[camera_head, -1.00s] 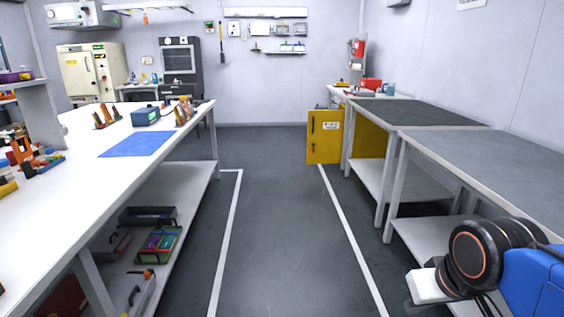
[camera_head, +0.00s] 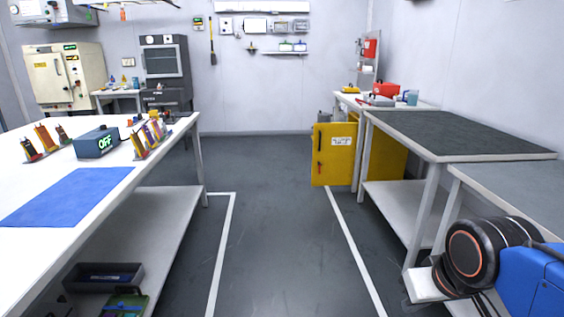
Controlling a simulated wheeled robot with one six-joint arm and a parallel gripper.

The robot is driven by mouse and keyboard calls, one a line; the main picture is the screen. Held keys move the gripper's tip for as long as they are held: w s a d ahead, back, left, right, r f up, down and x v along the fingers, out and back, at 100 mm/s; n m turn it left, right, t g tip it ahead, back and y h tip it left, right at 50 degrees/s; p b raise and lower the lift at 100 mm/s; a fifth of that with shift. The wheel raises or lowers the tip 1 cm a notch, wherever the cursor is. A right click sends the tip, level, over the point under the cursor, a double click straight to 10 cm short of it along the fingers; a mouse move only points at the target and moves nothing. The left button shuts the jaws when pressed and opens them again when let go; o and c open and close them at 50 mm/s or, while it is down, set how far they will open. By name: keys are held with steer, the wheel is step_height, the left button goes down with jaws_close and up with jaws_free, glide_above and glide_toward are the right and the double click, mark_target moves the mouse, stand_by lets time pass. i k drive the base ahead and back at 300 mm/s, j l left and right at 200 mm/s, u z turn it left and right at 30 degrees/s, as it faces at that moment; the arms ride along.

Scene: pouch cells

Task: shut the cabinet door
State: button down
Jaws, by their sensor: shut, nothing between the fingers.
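The yellow cabinet door (camera_head: 334,172) stands open in the head view, swung out into the aisle near the back of the right-hand bench row. Its face points toward me, with a white label and a dark and red handle near its left edge. The yellow cabinet body (camera_head: 391,160) shows behind the bench legs to the right of the door; its inside is hidden. My folded arm fills the bottom right corner, far from the door. My gripper's fingers cannot be made out in this view.
The aisle floor (camera_head: 275,230) between two white lines is clear up to the back wall. A long white bench with a blue mat (camera_head: 70,197) borders it on the left. Grey-topped benches (camera_head: 450,135) stand on the right. A dark oven (camera_head: 165,70) is at the back left.

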mark_target(334, 145)
steer(key=i, duration=1.65)
steer(key=i+z, duration=0.15)
steer(key=i, duration=0.35)
steer(key=i+j+z, duration=0.2)
steer(key=i, duration=0.3)
steer(key=i+z, duration=0.15)
steer(key=i, duration=0.4)
